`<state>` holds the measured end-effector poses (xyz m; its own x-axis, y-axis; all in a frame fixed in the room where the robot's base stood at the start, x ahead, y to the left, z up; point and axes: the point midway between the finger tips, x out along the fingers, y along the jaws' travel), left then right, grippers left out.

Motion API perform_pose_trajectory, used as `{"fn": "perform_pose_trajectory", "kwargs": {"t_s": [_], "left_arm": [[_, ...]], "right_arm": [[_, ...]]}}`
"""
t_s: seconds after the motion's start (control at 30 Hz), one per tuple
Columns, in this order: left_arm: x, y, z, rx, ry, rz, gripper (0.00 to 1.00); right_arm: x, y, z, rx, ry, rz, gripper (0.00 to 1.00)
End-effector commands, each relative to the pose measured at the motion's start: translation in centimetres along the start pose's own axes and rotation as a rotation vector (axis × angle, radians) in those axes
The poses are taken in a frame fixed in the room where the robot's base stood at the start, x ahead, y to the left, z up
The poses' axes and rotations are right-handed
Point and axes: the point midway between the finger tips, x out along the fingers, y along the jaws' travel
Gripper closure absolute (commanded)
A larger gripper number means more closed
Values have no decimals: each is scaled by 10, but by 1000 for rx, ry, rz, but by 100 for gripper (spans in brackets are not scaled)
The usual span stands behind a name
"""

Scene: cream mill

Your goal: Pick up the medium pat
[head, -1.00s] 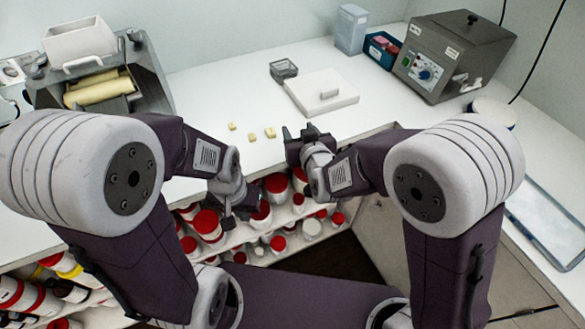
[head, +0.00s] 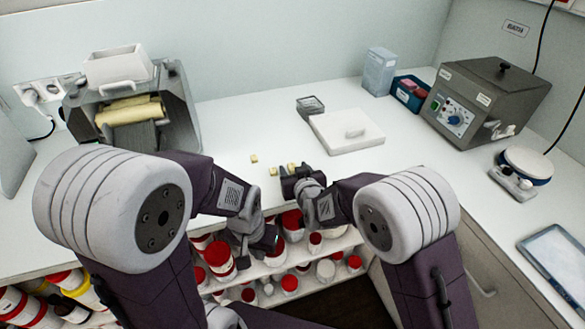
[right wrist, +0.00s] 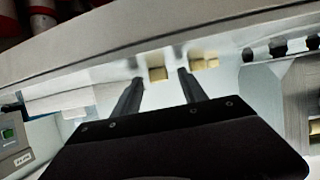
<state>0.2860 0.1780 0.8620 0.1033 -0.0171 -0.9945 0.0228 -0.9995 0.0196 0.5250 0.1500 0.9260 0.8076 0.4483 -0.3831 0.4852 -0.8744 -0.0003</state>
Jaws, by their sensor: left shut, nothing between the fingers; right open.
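Three small yellow pats lie on the white counter in the head view: a left pat (head: 254,158), a front pat (head: 273,171) and a right pat (head: 292,166). I cannot tell surely which is the medium one. My right gripper (head: 290,180) is open and low at the counter's front edge, right by the right pat and partly covering it. In the right wrist view one pat (right wrist: 158,73) shows between the open fingertips (right wrist: 160,77), with nothing gripped; other pats (right wrist: 204,64) show to the right. My left gripper (head: 266,240) is shut and empty, below the counter edge before the shelves.
A roller machine (head: 135,110) stands left, a grey bath unit (head: 490,100) right. Red-lidded jars (head: 218,255) fill shelves below. The counter left of the pats is clear.

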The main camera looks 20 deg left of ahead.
Motion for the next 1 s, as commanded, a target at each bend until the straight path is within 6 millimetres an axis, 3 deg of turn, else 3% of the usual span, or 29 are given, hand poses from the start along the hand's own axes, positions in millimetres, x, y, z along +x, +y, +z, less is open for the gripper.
{"fn": "perform_pose_trajectory", "kwargs": {"t_s": [0.23,0.4,0.43,0.77,1.0], "left_arm": [[0,0,0,0,0,0,100],[0,0,0,0,0,0,100],[0,0,0,0,0,0,100],[-1,0,0,0,0,0,100],[-6,0,-1,0,0,0,100]], "right_arm": [[4,0,0,0,0,0,50],[3,0,0,0,0,0,97],[3,0,0,0,0,0,100],[2,0,-3,0,1,0,100],[-11,0,-35,1,5,0,100]]}}
